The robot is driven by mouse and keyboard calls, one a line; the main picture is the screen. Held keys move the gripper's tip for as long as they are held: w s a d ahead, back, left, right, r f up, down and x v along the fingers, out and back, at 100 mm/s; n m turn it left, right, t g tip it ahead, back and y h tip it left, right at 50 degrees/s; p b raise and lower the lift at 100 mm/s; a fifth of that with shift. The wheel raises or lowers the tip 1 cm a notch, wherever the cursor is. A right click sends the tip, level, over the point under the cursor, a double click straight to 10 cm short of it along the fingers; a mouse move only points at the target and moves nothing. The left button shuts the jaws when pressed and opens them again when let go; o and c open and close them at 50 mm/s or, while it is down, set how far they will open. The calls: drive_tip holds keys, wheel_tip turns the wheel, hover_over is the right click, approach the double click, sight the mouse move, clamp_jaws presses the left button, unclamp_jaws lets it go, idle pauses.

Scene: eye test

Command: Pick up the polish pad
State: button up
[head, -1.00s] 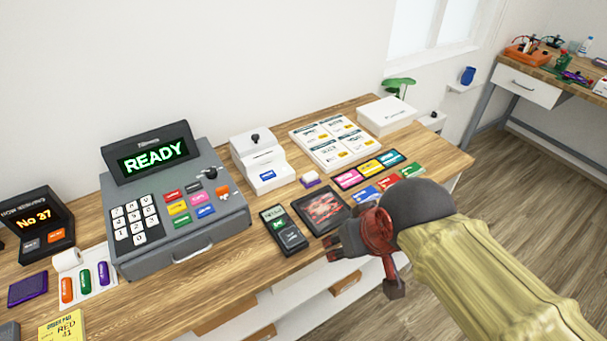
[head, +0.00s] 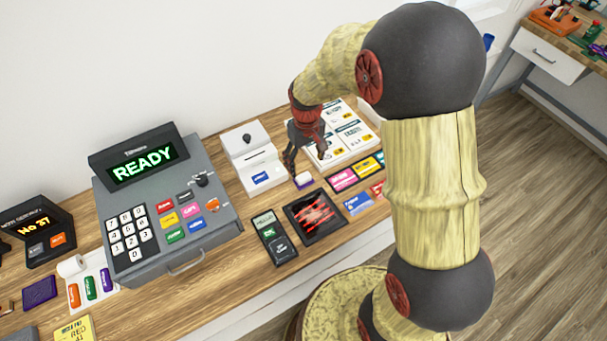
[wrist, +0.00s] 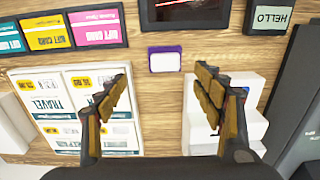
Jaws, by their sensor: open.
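The small white pad with a purple edge (head: 303,182), which looks like the polish pad, lies on the wooden counter right of the white slotted box. It also shows in the wrist view as a white pad with a purple border (wrist: 165,59). My gripper (head: 306,160) is over the counter just above the pad, pointing down. In the wrist view my gripper (wrist: 163,78) has its fingers wide apart with nothing between them. The pad lies beyond the fingertips, roughly centred between them, and looks untouched.
The white slotted box (head: 252,165) stands close on the left, and a travel leaflet board (wrist: 72,108) lies on the other side. Gift cards (head: 342,178), a dark red-lit tablet (head: 315,217) and a card terminal (head: 273,238) lie nearby. The grey register (head: 165,208) is further left.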

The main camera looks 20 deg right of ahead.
sight(304, 177)
drive_tip(key=f, duration=0.2)
drive_tip(key=f+b, duration=0.1)
drive_tip(key=f, duration=0.5)
drive_tip(key=shift+s+a, duration=0.15)
drive_tip(key=shift+a, duration=0.25)
drive_tip(key=shift+c, duration=1.3)
drive_tip(key=c, duration=0.7)
drive_tip(key=shift+c, duration=0.4)
